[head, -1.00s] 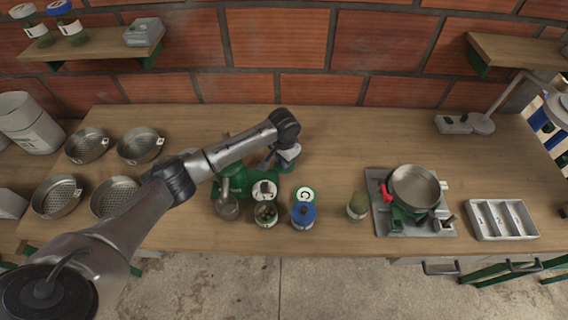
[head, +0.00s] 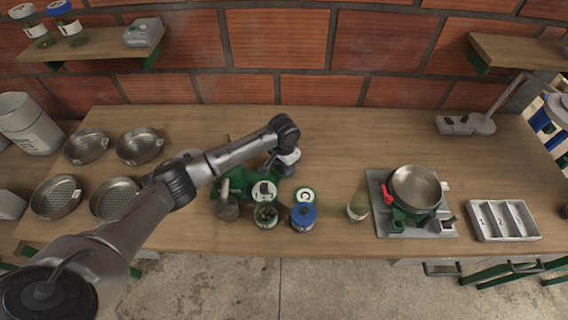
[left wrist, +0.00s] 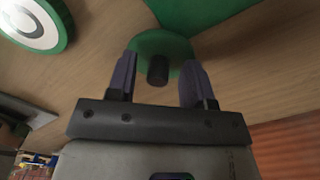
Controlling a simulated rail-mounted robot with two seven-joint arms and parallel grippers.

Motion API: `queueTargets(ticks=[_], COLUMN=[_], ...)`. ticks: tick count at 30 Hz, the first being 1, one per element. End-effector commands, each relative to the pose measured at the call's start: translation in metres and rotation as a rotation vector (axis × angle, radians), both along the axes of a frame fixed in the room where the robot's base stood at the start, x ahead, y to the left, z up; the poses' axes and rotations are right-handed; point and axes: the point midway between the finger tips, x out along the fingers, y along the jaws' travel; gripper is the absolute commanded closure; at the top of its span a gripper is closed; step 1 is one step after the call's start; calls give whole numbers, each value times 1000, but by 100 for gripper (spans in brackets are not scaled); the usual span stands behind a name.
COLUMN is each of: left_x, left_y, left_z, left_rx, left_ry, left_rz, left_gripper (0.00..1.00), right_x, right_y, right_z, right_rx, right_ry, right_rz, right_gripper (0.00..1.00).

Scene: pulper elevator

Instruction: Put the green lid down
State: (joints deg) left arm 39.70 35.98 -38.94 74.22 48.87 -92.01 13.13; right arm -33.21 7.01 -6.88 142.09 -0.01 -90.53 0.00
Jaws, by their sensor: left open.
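The green lid (left wrist: 160,42) is a round disc with a black knob (left wrist: 157,70). In the left wrist view it appears to lie flat on the wooden bench. My left gripper (left wrist: 160,64) is open, with one finger on each side of the knob and a visible gap to both. In the head view my left gripper (head: 274,162) is low over the bench behind the jars, and it mostly hides the lid there. My right gripper is in neither view.
A green machine (head: 238,180) stands close left of the gripper. The bench right of the gripper is clear up to the pan (head: 416,188).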

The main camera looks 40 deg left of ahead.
Motion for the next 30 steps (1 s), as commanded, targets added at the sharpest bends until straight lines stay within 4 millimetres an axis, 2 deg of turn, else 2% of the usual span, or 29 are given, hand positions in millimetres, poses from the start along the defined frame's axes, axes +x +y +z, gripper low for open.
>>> queueTargets(ticks=[5, 21, 30], left_x=[1, 1, 0], left_y=[0, 0, 0], left_z=[10, 101, 122], left_rx=[0, -1, -1], left_ry=[-3, -2, 0], left_rz=[-1, -1, 0], left_gripper=[53, 53, 53], right_x=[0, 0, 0], right_y=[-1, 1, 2], right_z=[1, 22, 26], right_rx=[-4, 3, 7], right_ry=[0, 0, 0], right_rz=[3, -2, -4], right_gripper=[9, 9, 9])
